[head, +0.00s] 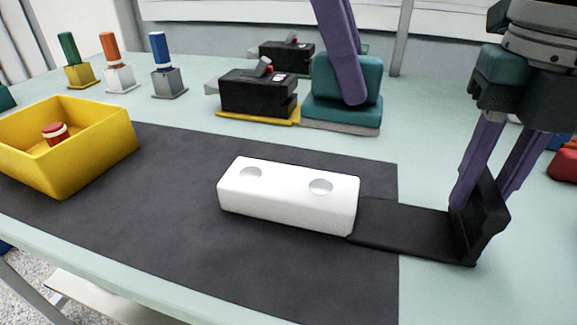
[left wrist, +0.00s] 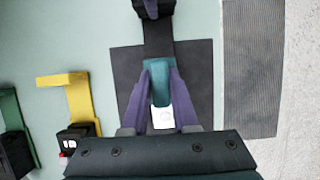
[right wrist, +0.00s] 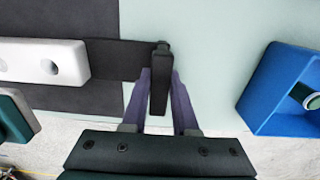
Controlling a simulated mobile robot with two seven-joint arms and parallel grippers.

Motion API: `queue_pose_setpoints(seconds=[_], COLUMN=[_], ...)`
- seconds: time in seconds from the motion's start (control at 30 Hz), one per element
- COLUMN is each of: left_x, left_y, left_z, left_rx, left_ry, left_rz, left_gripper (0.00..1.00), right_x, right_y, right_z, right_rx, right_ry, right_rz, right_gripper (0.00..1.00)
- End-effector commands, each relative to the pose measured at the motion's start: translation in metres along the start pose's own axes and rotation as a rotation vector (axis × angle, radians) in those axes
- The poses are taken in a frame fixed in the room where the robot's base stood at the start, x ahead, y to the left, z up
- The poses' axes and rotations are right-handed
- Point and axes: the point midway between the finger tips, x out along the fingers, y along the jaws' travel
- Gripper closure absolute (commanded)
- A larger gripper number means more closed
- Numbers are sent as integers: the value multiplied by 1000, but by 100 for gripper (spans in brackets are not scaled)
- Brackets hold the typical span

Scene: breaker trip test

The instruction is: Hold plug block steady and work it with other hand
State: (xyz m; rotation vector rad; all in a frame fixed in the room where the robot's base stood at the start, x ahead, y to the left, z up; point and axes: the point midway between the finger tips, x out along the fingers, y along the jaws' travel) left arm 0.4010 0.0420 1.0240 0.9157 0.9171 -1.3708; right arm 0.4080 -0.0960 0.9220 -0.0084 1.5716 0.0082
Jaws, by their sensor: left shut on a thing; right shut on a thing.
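A white block (head: 285,198) with two round recesses, likely the plug block, lies on the dark mat. A flat black bar (head: 405,228) runs from its right end to an upright black tab (head: 487,220). My right gripper (head: 485,200) is shut on this tab; the right wrist view shows the tab (right wrist: 160,80) between its fingers. My left gripper (head: 352,92) is shut on a teal block (head: 345,85) with a pale grey base, beyond the white block in the head view.
A yellow bin (head: 70,170) holding a red-and-white piece stands left. Black breakers (head: 255,92) and coloured-handled pieces (head: 165,80) stand at the back. A blue bin (right wrist: 275,105) is on the right. The mat (head: 200,260) is clear in front of the white block.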

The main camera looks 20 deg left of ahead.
Motion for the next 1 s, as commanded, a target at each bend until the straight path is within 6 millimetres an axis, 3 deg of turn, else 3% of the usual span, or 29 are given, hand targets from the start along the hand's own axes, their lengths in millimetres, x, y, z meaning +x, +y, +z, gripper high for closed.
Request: queue_pose_setpoints(seconds=[0.07,0.1,0.4,0.73,0.87,1.0], left_x=[0,0,0,0,0,0], left_y=[0,0,0,0,0,0], left_z=[0,0,0,0,0,0], left_rx=[0,0,0,0,0,0], left_ry=[0,0,0,0,0,0], left_rz=[0,0,0,0,0,0], left_gripper=[100,100,100,100,100,100], right_x=[0,0,0,-6,-26,-59], right_y=[0,0,0,0,0,0], right_z=[0,0,0,1,1,1], right_rx=[0,0,0,0,0,0], right_ry=[0,0,0,-2,-5,-6], right_rz=[0,1,0,1,1,2], right_gripper=[100,70,38,38,38,38])
